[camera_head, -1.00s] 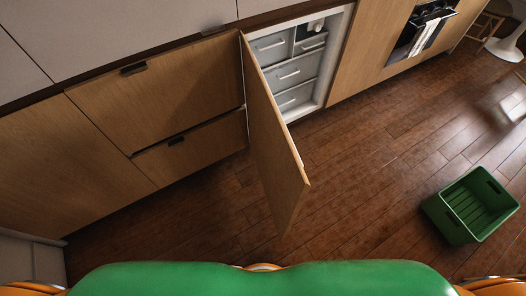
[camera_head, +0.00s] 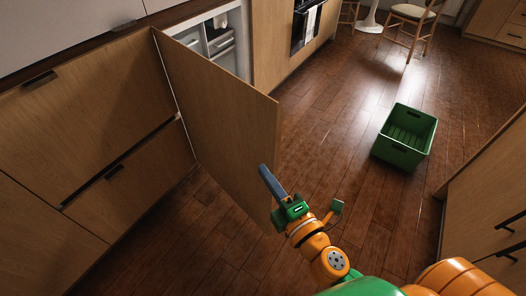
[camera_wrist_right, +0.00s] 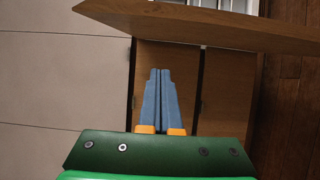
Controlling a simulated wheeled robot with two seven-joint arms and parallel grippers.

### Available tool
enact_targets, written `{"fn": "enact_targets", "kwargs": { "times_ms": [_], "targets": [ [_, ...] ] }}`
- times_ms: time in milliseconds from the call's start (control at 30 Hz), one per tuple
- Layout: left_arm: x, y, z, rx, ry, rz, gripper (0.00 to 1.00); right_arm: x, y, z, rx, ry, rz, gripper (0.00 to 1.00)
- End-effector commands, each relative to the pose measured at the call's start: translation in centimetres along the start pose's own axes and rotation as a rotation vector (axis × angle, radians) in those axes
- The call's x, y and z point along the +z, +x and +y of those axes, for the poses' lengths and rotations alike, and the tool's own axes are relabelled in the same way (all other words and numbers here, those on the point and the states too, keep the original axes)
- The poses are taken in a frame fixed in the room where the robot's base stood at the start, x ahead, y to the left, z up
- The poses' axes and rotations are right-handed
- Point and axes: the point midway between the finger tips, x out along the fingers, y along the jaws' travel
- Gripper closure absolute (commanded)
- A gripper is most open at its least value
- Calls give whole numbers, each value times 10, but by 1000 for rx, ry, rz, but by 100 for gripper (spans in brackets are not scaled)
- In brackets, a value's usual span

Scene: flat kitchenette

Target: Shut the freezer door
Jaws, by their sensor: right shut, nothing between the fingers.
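The wooden freezer door (camera_head: 222,115) stands wide open, swung out from the cabinet front on its left-side hinge. Part of the white freezer interior (camera_head: 222,42) with grey drawers shows past the top of the door. My right gripper (camera_head: 264,172) is shut and empty, its blue fingers close to the door's lower free edge; I cannot tell whether they touch it. In the right wrist view the shut blue fingers (camera_wrist_right: 159,75) point at the cabinet fronts, with the door (camera_wrist_right: 210,25) crossing above them. My left gripper is not in view.
A green crate (camera_head: 405,136) stands on the wooden floor to the right. Wooden cabinets with dark handles (camera_head: 40,80) line the left. A cabinet (camera_head: 490,190) stands at the right edge. An oven (camera_head: 303,25) and a chair (camera_head: 412,20) are farther back. Floor between door and crate is clear.

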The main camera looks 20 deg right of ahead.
Motion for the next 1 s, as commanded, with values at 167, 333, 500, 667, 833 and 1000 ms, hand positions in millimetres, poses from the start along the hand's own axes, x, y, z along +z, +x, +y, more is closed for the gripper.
{"fn": "enact_targets", "kwargs": {
  "times_ms": [167, 333, 500, 667, 833, 1000],
  "targets": [
    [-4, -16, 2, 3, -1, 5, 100, 0, 40, 5, 2, 0, -1, 100],
    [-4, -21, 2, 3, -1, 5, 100, 0, 77, 3, 1, 1, -1, 100],
    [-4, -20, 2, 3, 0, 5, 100, 28, 82, -1, -4, -1, -3, 100],
    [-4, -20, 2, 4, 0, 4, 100, 38, 84, 0, -3, 2, -1, 100],
    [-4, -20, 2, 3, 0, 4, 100, 40, 84, -1, -3, 4, -1, 100],
    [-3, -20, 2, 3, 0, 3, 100, 40, 84, -1, -3, 4, -1, 100]
  ]
}}
